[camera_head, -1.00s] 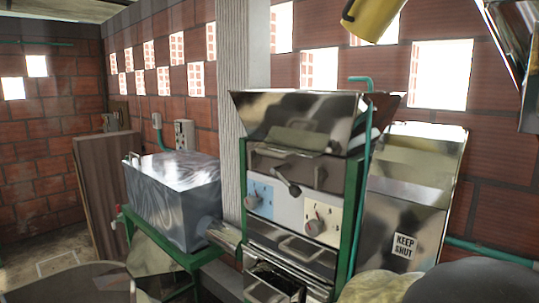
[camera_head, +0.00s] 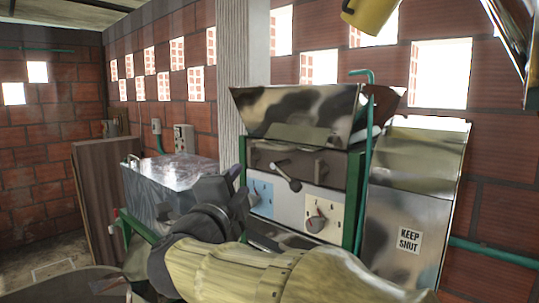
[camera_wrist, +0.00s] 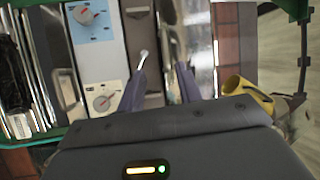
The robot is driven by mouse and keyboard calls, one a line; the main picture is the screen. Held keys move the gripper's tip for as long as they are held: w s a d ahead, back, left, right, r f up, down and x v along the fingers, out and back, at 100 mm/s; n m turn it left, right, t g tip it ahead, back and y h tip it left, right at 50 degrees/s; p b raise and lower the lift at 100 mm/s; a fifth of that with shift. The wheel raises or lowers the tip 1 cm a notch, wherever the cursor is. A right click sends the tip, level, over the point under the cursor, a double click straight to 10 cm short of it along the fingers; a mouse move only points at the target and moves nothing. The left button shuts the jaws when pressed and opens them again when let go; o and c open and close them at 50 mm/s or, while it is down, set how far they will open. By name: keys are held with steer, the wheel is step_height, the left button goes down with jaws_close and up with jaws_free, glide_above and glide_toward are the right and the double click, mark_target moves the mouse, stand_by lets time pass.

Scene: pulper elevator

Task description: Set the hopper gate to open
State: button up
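The metal hopper (camera_head: 295,112) tops a green-framed machine. Below it, a dark plate carries a short lever (camera_head: 285,176), slanting down to the right with a dark knob at its lower end. It seems to be the gate lever, though no gate label is readable. My gripper (camera_head: 240,186) is in front of the machine, left of the lever and near the blue-panel dial, apart from the lever. In the wrist view my gripper (camera_wrist: 160,82) has its two purple-grey fingers spread and nothing held between them. The lever (camera_wrist: 144,58) shows beyond the left finger.
A blue-panel dial (camera_head: 254,198) and a cream-panel dial (camera_head: 316,222) sit below the lever. A green pipe (camera_head: 366,160) rises at the machine's right. A metal cabinet marked KEEP SHUT (camera_head: 410,240) stands right. A yellow container (camera_head: 370,16) hangs above. A metal box (camera_head: 160,185) stands left.

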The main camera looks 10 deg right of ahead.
mark_target(270, 149)
steer(key=shift+s+d+r+m+g+h, duration=0.1)
steer(key=shift+s+r+m+g+h, duration=0.15)
steer(key=shift+s+m+h, duration=0.25)
steer(key=shift+s+d+r+m+g+h, duration=0.1)
steer(key=shift+s+r+m+g+h, duration=0.15)
steer(key=shift+s+m, duration=0.3)
steer(key=shift+w, duration=0.2)
steer(key=p+x, duration=0.7)
steer(key=x, duration=0.9)
steer(key=shift+w+d+r, duration=0.15)
steer(key=shift+w, duration=0.15)
steer(key=shift+w+d+p, duration=0.25)
steer(key=shift+w+p, duration=0.05)
steer(key=shift+w, duration=0.15)
steer(key=shift+s, duration=0.2)
steer(key=shift+c, duration=0.4)
steer(key=shift+a, duration=0.1)
jaws_close()
